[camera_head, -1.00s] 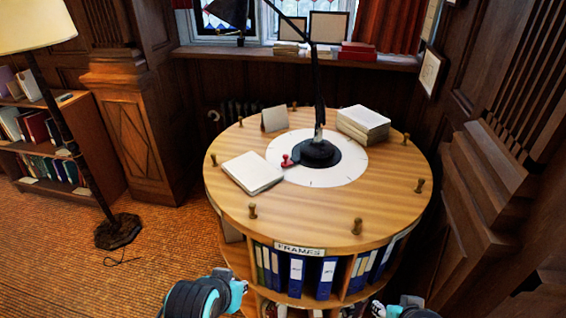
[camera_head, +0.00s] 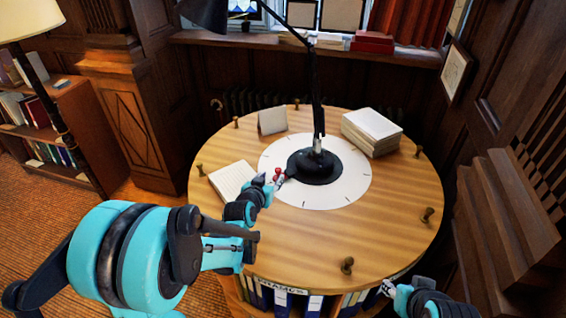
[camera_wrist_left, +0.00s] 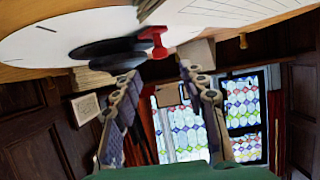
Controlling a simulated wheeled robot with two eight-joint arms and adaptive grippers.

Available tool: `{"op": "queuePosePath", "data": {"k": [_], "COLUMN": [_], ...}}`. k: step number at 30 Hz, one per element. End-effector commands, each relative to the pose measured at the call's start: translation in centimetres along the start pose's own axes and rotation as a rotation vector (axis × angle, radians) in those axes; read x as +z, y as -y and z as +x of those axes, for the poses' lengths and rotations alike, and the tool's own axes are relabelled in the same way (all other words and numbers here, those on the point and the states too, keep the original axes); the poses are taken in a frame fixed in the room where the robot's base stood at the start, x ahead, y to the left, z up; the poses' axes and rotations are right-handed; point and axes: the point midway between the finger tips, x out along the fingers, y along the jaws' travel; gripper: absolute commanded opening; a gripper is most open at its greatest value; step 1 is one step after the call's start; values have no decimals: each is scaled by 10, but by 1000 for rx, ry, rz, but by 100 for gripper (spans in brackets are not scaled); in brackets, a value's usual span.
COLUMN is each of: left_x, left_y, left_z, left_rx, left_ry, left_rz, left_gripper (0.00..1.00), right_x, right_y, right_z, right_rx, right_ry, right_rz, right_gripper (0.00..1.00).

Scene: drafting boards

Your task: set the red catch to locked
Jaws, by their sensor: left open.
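The red catch (camera_head: 277,172) sits at the left edge of the black lamp base (camera_head: 314,167), on the white dial (camera_head: 340,190) of the round table. My left gripper (camera_head: 270,181) reaches over the table and has its tips close by the catch, partly covering it. In the left wrist view the catch (camera_wrist_left: 155,42) is a small red knobbed piece, just beyond and roughly between the tips of the open, empty left gripper (camera_wrist_left: 158,76). I cannot tell whether they touch. My right gripper (camera_head: 388,288) is small at the table's front edge; its jaws are unclear.
A white book or pad (camera_head: 232,180) lies left of the dial, partly behind my left arm. A small card (camera_head: 272,121) stands behind, and a paper stack (camera_head: 371,132) lies at back right. Brass pegs (camera_head: 427,215) ring the table rim. The lamp's arm (camera_head: 317,90) rises from the centre.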

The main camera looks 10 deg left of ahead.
Motion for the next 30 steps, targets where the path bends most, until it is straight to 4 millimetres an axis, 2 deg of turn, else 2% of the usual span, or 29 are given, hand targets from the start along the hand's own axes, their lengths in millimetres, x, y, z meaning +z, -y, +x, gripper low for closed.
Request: {"op": "queuePosePath", "data": {"k": [5,15,19,27,30], "left_x": [1,1,0,0,0], "left_y": [1,1,1,1,1], "left_z": [19,70,78,79,79], "left_rx": [-1,-1,-1,-1,-1], "left_ry": [-6,-5,-5,-4,-4], "left_rz": [1,1,1,1,0], "left_gripper": [43,43,43,43,16], "right_x": [3,8,9,9,9], "right_y": [0,0,0,0,0], "right_z": [3,12,12,12,12], "right_rx": [0,0,0,0,0], "right_ry": [0,0,0,0,0], "right_rz": [0,0,0,0,0], "right_gripper": [40,40,40,40,40]}}
